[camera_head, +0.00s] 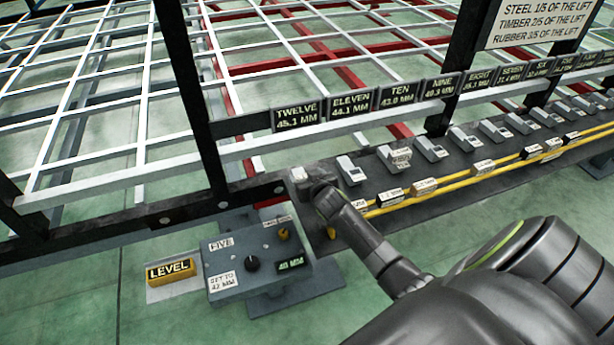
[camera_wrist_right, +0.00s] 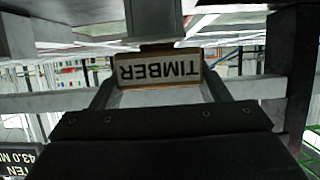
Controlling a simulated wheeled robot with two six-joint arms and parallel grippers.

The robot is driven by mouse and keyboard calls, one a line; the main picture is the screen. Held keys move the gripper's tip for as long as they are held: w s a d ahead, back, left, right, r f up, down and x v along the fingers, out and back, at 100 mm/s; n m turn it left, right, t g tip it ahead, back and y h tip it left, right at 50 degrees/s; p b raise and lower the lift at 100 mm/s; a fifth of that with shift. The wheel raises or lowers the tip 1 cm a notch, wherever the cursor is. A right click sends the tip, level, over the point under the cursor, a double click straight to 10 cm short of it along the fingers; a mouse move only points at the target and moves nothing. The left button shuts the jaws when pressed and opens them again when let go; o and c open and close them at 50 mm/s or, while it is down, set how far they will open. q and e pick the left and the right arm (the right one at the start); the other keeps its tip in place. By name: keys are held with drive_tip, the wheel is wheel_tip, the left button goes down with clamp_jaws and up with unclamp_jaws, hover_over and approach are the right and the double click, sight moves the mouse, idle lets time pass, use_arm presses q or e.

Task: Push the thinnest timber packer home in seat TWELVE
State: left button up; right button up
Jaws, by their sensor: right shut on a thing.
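My right gripper (camera_head: 308,182) is below the TWELVE sign (camera_head: 297,116), at the left end of the row of seats. In the right wrist view, its fingers (camera_wrist_right: 158,90) are shut on a timber packer (camera_wrist_right: 160,68), a pale block with an upside-down TIMBER label. A grey part (camera_wrist_right: 155,22) stands directly beyond the packer; I cannot tell whether they touch. Seat TWELVE itself is mostly hidden by my gripper in the head view, so how far the packer is in cannot be told. My left gripper is out of view.
More seats, such as one grey seat (camera_head: 351,171), run away to the right along the dark rail. Yellow pipes (camera_head: 450,178) with labels lie in front. A control box (camera_head: 258,262) and a yellow LEVEL block (camera_head: 170,271) are at lower left. Dark posts (camera_head: 190,90) rise behind.

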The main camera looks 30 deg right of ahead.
drive_tip(key=shift+f, duration=0.3)
drive_tip(key=o, duration=1)
drive_tip(key=shift+r, duration=0.1)
drive_tip(key=shift+o, duration=0.2)
drive_tip(key=shift+s, duration=0.1)
drive_tip(key=p+v, duration=0.4)
drive_tip(key=v, duration=1.3)
drive_tip(key=shift+s+a, duration=0.15)
